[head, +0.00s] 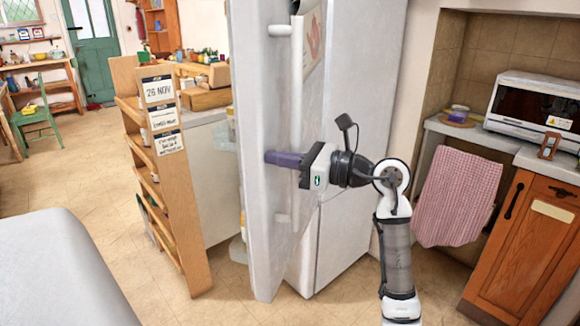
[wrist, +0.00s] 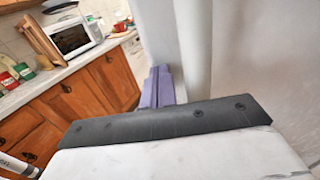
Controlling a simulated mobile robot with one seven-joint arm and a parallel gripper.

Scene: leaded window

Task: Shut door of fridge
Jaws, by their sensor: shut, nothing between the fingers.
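The tall pale fridge (head: 345,110) stands in the middle of the head view. Its door (head: 255,65) stands open and turned nearly edge-on, with a vertical white handle (head: 296,120) on its outer face. Items on the door's inner side peek out at its left edge. My gripper (head: 270,158) has its purple fingers shut and empty, pointing left across the outer face beside the handle. I cannot tell whether they touch the door. In the wrist view the shut fingers (wrist: 158,88) point at pale upright surfaces, with a rounded bar to their right.
A wooden shelf unit (head: 165,190) with paper notes stands left of the door. A pink checked towel (head: 458,195) and orange cabinet (head: 525,240) are at the right, below a white microwave (head: 535,105). A pale rounded surface (head: 55,270) fills the lower left. Tiled floor is clear between.

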